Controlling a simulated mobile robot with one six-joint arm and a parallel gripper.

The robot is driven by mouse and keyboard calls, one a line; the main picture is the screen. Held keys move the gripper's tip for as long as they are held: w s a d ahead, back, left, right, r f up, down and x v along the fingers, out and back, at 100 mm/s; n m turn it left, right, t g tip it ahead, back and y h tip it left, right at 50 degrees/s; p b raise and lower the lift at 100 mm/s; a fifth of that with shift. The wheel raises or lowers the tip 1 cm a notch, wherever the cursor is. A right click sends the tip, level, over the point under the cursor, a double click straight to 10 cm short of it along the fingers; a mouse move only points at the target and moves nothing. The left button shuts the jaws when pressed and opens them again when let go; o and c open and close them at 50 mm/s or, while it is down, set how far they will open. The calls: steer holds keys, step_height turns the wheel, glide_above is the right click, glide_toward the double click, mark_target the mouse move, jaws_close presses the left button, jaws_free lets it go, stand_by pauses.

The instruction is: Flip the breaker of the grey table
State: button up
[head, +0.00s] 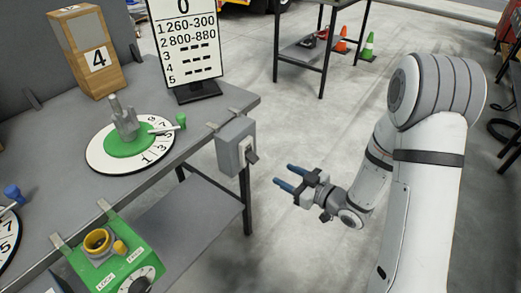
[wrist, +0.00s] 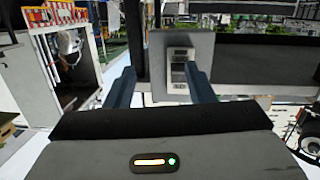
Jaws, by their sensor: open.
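The grey table (head: 200,95) fills the left of the head view. A grey breaker box (head: 232,146) hangs on its right edge, with a dark lever (head: 252,157) on the side facing my gripper. My gripper (head: 282,176) is open and empty, with blue fingers pointing left toward the box, a short gap away and slightly lower in the picture. In the wrist view the box (wrist: 204,45) is ahead, its light switch panel (wrist: 180,72) seen between the two fingers (wrist: 162,85). I cannot tell the lever's position clearly.
Cones (head: 343,40) stand at the back. The floor around my gripper is clear.

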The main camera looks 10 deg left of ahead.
mark_target(252, 158)
steer(key=w+a+r+y, duration=0.1)
steer(key=a+r+y, duration=0.1)
steer(key=a, duration=0.6)
steer(key=shift+a+g, duration=0.25)
steer(key=shift+g, duration=0.05)
steer(key=shift+c, duration=0.3)
steer(key=shift+r+p, duration=0.1)
steer(key=shift+p, duration=0.25)
steer(key=c, duration=0.9)
